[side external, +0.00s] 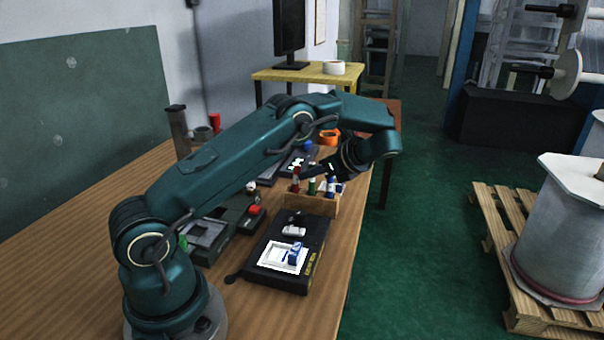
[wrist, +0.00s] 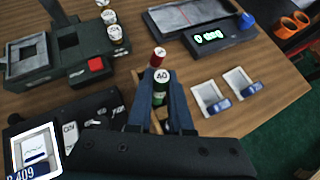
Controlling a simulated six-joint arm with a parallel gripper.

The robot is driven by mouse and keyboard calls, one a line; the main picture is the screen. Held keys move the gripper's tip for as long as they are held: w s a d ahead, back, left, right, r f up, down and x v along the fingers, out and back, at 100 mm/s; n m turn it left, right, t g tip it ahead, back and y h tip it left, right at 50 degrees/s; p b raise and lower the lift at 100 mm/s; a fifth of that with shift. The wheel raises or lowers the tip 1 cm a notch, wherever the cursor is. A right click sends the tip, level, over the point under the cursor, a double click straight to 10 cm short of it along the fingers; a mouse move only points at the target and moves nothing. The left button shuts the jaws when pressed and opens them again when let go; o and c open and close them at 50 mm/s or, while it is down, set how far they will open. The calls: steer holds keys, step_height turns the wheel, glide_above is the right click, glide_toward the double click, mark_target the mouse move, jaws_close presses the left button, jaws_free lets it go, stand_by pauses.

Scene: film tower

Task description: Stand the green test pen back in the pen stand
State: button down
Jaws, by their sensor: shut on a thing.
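The green test pen (wrist: 161,88) is upright between the two fingers of my gripper (wrist: 162,96) in the wrist view, its pale top end marked with dark characters. My gripper (side external: 312,171) is shut on it. The red pen also shows in the wrist view (wrist: 157,57), just beyond the fingers.
A black case (side external: 285,262) with a white card lies in front of the stand. A grey-green device with a red button (wrist: 96,65) is to the left. A scale with a lit display (wrist: 208,37) and two white trays (wrist: 240,82) lie beyond and right. The table edge is close at right.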

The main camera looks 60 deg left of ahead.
steer(key=shift+f, duration=0.1)
steer(key=shift+c, duration=0.9)
jaws_free()
steer(key=shift+r, duration=3.55)
